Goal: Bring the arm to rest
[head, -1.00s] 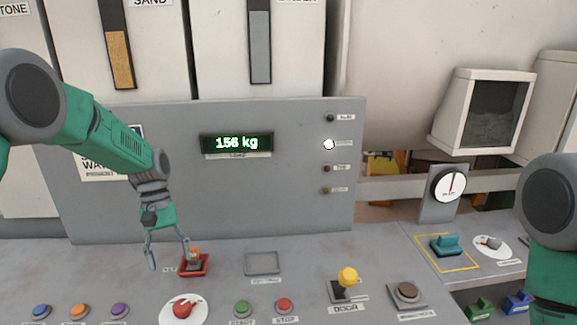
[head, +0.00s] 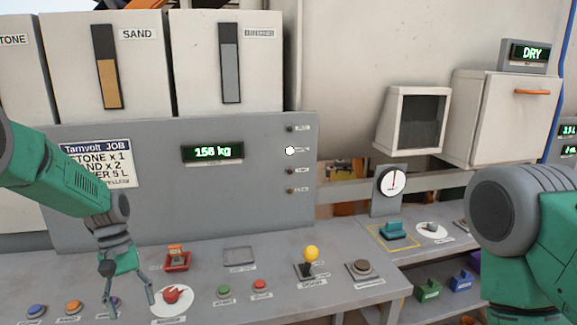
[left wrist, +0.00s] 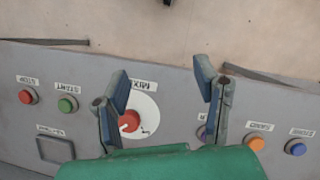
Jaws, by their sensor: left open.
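My left gripper (head: 130,298) is open and empty above the near left part of the grey console (head: 335,268). In the head view its fingers point down, left of the red knob (head: 171,295) on its white dial. In the left wrist view my left gripper (left wrist: 165,95) has its two fingers apart, with the red knob (left wrist: 129,121) seen beside one finger and a purple button partly behind the other. My right arm shows as a green link and grey joint at the right edge of the head view; its gripper is out of view.
A yellow-knobbed lever (head: 311,256), green button (head: 223,290) and red button (head: 260,285) lie to the right. A panel display (head: 212,152) reads 156 kg. Green (head: 428,289) and blue (head: 461,281) blocks sit lower right.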

